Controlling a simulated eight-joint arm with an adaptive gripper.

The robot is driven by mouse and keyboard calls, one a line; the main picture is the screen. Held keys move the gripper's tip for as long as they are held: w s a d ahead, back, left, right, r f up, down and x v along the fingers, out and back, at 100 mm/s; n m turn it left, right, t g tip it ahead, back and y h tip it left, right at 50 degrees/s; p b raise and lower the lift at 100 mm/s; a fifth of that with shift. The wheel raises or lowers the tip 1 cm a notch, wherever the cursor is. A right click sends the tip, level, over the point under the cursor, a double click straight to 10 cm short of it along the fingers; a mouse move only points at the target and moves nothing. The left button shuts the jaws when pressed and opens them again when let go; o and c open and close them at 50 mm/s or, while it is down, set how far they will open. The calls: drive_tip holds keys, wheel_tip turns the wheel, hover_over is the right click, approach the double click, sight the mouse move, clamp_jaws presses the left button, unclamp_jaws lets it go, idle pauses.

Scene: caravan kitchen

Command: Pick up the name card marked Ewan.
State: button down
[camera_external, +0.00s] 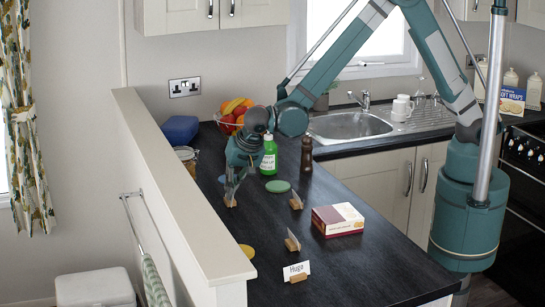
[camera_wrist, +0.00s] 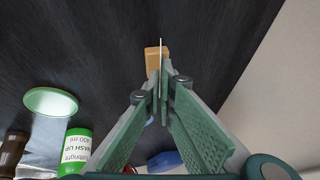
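My gripper (camera_external: 231,180) is low over the counter at the left, by the low wall, at a small wooden card holder (camera_external: 230,202). In the wrist view its fingertips (camera_wrist: 161,78) are close together, with a thin pale card (camera_wrist: 161,43) seen edge-on between them. The card's wooden holder (camera_wrist: 152,62) shows just beyond the tips. The writing on this card is not visible. A white card reading Hugo (camera_external: 297,268) stands at the front. Two other cards, a middle one (camera_external: 292,242) and a farther one (camera_external: 296,200), are turned so no name reads. I see no Ewan marking.
A low wall (camera_external: 175,180) edges the left.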

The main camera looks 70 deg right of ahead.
drive_tip(key=shift+r, duration=0.1)
wheel_tip(320, 180, up, 10)
idle(0.7)
